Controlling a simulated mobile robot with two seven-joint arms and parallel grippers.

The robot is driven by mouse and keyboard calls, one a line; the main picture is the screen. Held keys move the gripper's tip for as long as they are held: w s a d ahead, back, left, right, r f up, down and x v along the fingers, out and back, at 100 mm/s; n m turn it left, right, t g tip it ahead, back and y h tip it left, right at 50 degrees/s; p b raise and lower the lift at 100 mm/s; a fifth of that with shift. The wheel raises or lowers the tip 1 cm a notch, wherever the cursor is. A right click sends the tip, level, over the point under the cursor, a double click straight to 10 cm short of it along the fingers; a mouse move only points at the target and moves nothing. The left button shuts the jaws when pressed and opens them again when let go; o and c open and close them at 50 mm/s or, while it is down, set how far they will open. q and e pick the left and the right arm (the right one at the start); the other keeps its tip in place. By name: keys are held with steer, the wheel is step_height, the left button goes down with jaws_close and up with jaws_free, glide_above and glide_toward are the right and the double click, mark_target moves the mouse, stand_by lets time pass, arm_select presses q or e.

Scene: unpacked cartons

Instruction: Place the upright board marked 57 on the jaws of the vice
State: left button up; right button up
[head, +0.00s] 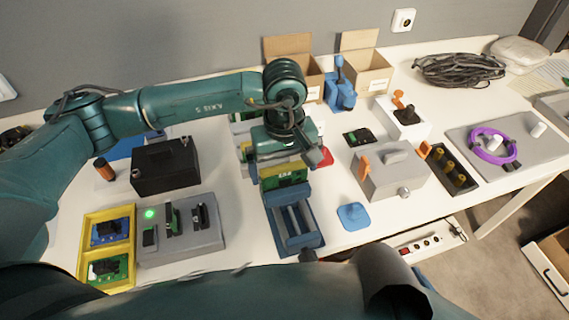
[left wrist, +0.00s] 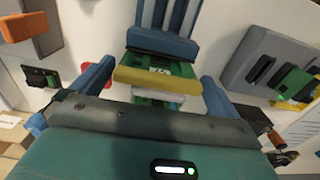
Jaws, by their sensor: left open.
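The upright board (head: 287,174) is green with a yellow strip along its edge and a pale marking that looks like it ends in 57. It stands at the back end of the blue vice (head: 309,245). In the left wrist view the board (left wrist: 150,76) is in front of the vice (left wrist: 165,45), and I cannot tell whether it bears on the jaws. My left gripper (head: 284,164) is directly over the board. Its blue fingers are open, one on each side, with gaps to the board in the left wrist view. My right gripper is not in view.
A yellow tray (head: 81,262) with boards and a grey slotted fixture (head: 207,243) with a green light lie to the left. A black box (head: 165,170) stands behind them. A blue pad (head: 353,216) and a grey box (head: 392,180) are right of the vice. Cartons (head: 366,72) stand behind.

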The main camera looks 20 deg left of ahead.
arm_select(q)
step_height(320, 180, up, 12)
steer(key=b, duration=0.1)
stand_by(0.6)
